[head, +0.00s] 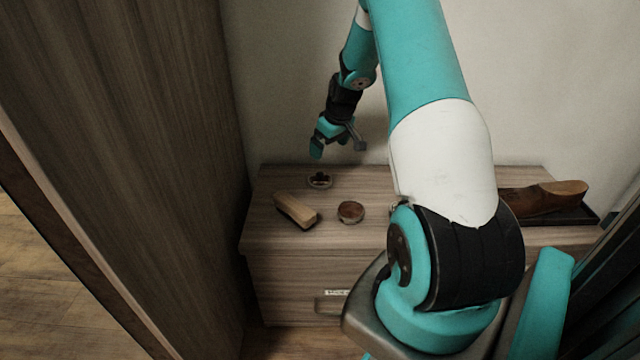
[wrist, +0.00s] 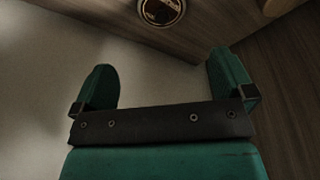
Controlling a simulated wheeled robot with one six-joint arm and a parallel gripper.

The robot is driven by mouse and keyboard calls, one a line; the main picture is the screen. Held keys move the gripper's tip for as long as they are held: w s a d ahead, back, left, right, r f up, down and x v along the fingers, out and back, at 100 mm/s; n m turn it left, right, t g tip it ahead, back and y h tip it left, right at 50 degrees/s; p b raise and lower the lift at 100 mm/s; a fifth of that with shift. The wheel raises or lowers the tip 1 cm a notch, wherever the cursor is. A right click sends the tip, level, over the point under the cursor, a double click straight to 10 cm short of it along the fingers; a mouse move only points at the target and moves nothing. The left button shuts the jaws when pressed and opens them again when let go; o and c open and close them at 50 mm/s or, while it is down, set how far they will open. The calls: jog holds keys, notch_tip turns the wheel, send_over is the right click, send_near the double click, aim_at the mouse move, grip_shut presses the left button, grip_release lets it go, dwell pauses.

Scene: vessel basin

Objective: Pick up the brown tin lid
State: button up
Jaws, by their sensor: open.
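A flat round piece with a pale rim and dark brown markings (head: 319,180) lies near the back edge of the wooden cabinet top. It looks like the brown tin lid. A thicker round brown tin (head: 351,212) sits in front of it, to the right. In the wrist view a round brown piece with a pale rim (wrist: 162,12) shows at the top edge, partly cut off, probably the same flat piece. My gripper (head: 338,146) is open and empty, above and behind the cabinet top near the wall. Its two fingers (wrist: 163,85) are wide apart in the wrist view.
A wooden brush (head: 296,210) lies left of the tin. A brown shoe form (head: 543,198) lies on a dark tray at the right. A tall wood panel (head: 150,150) stands close on the left, and the wall (head: 290,90) is behind. My arm hides the cabinet's middle.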

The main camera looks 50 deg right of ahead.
aim_at(320, 174)
jog(key=b+x, duration=0.3)
jog(key=x, duration=0.9)
jog(key=shift+w+a+f+b, duration=0.1)
jog(key=shift+w+a+b, duration=0.1)
jog(key=shift+b, duration=0.15)
jog(key=c, duration=0.8)
jog(key=shift+o, duration=0.2)
